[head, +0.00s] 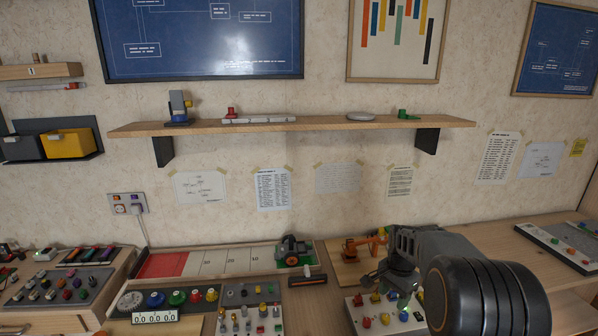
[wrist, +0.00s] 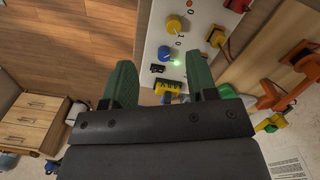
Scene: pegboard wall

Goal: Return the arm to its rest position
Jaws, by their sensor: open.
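My arm (head: 415,250) reaches in from the lower right of the head view, over the bench. My gripper (wrist: 160,84) shows in the wrist view with two green fingers spread apart and nothing between them in its grasp. Behind the fingers is a white control panel (wrist: 150,45) with yellow knobs and a small lit green lamp (wrist: 178,64). In the head view the same part of the bench, with the knobbed panel (head: 362,325), is partly hidden by my arm.
An orange model arm (head: 355,245) stands close beside my gripper. A wooden shelf (head: 290,125) with small items hangs on the wall above. Several control panels cover the bench at left. Another panel (head: 560,245) lies at right.

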